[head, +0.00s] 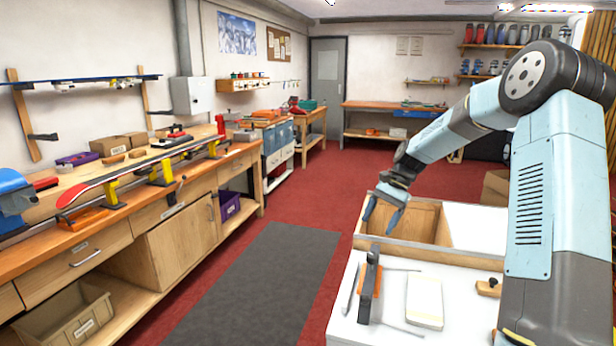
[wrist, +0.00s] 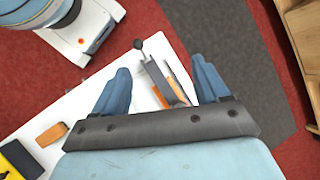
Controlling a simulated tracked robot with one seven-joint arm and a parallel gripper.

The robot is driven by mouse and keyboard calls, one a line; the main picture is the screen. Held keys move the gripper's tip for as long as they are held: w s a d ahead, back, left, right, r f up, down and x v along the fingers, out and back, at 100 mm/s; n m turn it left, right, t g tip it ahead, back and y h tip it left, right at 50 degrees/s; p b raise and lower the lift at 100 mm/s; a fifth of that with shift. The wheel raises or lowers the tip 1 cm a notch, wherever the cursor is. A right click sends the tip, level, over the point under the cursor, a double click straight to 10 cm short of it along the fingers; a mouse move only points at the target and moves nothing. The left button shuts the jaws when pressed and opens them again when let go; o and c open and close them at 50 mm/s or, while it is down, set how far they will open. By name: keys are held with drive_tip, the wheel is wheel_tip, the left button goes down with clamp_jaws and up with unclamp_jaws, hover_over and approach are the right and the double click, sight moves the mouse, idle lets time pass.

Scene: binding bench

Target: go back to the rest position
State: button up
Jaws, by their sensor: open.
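My gripper (head: 383,213) is open and empty. In the head view its blue fingers point down above the open wooden box behind the white worktop. In the wrist view the two fingers (wrist: 163,84) stand wide apart, with a dark tool with an orange part (wrist: 160,84) showing beyond and between them. The same dark and orange tool (head: 370,288) stands on the white worktop (head: 400,340) in the head view, apart from the gripper. My arm reaches in from the right.
A pale rectangular block (head: 425,302), thin rods and a small wooden block (head: 488,288) are on the worktop. The wooden box (head: 400,245) adjoins its far edge. At left a long workbench (head: 150,215) carries a clamped ski (head: 130,172). The grey mat (head: 255,285) between is clear.

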drive_tip(key=s+r+n+t+h, duration=0.45)
drive_tip(key=s+r, duration=1.05)
drive_tip(key=s, duration=0.4)
drive_tip(key=s+d+r+n+t, duration=0.1)
drive_tip(key=s+t, duration=0.1)
drive_tip(key=s, duration=0.7)
drive_tip(key=s+d+r+n+t, duration=0.1)
drive_tip(key=s+n+t, duration=0.1)
drive_tip(key=s, duration=0.6)
drive_tip(key=shift+s+d+r+h, duration=0.15)
drive_tip(key=shift+s+d+h, duration=0.2)
drive_tip(key=shift+h, duration=0.1)
